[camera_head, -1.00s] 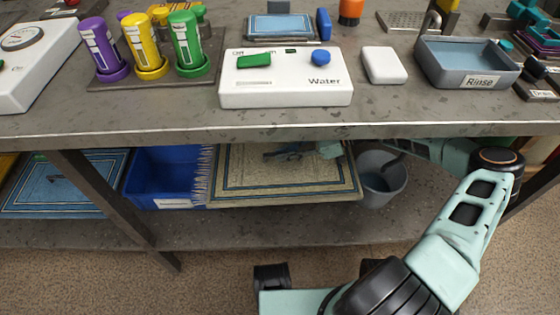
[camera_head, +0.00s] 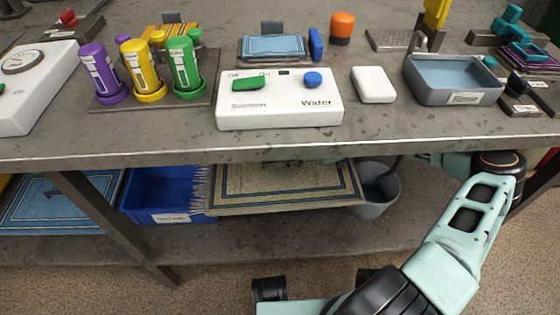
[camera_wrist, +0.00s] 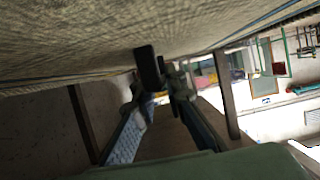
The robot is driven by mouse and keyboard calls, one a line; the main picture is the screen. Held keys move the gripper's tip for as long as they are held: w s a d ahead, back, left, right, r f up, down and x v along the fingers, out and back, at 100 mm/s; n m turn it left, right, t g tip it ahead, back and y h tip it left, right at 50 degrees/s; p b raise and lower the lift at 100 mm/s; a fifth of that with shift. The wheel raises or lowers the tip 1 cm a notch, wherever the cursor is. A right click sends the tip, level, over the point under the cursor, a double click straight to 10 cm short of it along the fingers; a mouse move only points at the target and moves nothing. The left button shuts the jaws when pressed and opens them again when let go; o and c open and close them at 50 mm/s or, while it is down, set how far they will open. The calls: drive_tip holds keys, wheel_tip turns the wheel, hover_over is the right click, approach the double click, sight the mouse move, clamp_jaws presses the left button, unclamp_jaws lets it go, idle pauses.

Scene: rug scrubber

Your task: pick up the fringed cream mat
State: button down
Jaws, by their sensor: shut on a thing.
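The fringed cream mat (camera_head: 285,192) shows under the tabletop, with dark border lines and a pale fringe along its left side. Its far part is hidden by the table's front edge. In the wrist view the mat (camera_wrist: 90,35) fills the top of the picture as a large, woven-looking surface. My gripper (camera_wrist: 165,75) is at the mat's surface, shut on it. In the head view the gripper is hidden behind the tabletop, and my arm reaches in from the right.
A blue bin (camera_head: 160,196) stands left of the mat and a grey bucket (camera_head: 378,190) right of it. A blue mat (camera_head: 60,200) lies farther left. The tabletop (camera_head: 190,137) is above, carrying bottles, a white Water box (camera_head: 280,113) and a Rinse tray (camera_head: 450,95).

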drive_tip(key=d+p, duration=0.1)
drive_tip(key=d, duration=1.5)
drive_tip(key=shift+w+d+f+p, duration=0.1)
drive_tip(key=shift+d+p, duration=0.3)
drive_tip(key=shift+a, duration=0.25)
